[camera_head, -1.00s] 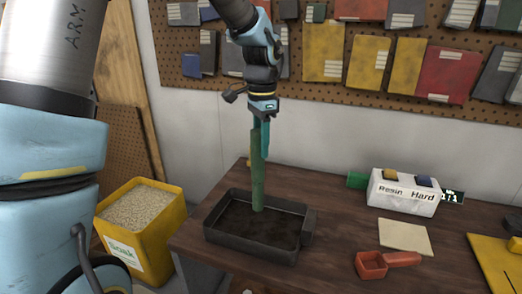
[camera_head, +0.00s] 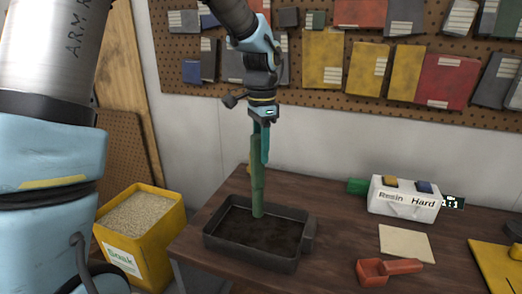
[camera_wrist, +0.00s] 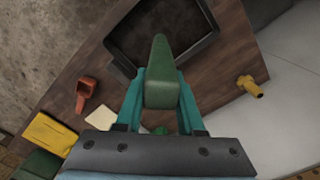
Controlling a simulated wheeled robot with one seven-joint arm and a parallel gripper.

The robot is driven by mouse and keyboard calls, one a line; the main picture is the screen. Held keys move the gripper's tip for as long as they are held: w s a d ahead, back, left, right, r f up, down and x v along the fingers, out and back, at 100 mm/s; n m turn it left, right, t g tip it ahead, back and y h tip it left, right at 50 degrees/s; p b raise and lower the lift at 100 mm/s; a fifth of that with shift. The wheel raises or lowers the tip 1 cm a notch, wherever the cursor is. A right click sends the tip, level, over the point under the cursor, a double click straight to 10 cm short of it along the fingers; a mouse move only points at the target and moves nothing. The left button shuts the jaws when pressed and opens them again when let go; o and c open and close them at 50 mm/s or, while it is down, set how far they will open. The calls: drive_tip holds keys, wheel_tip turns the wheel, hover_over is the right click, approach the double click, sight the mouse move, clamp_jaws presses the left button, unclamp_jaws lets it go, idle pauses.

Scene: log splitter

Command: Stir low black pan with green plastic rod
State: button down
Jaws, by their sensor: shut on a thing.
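A low black pan (camera_head: 222,247) sits on the wooden bench and holds a dark brown content. It also shows in the wrist view (camera_wrist: 192,68), at the top. My gripper (camera_wrist: 162,100) is shut on a green plastic rod (camera_head: 258,190), which hangs nearly upright below it. The rod's lower end is inside the pan's outline, near its middle. It appears to reach the dark content, but I cannot tell how deep. In the wrist view the rod (camera_wrist: 160,70) lies between the teal fingers.
A white Resin/Hard box (camera_head: 404,200), a cream square (camera_head: 405,243) and a red scoop (camera_head: 385,270) stand to the right on the bench. A yellow bin (camera_head: 140,238) of pellets stands at the left. A pegboard wall (camera_head: 215,85) is behind.

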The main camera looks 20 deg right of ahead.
drive_tip(key=shift+r, duration=2.45)
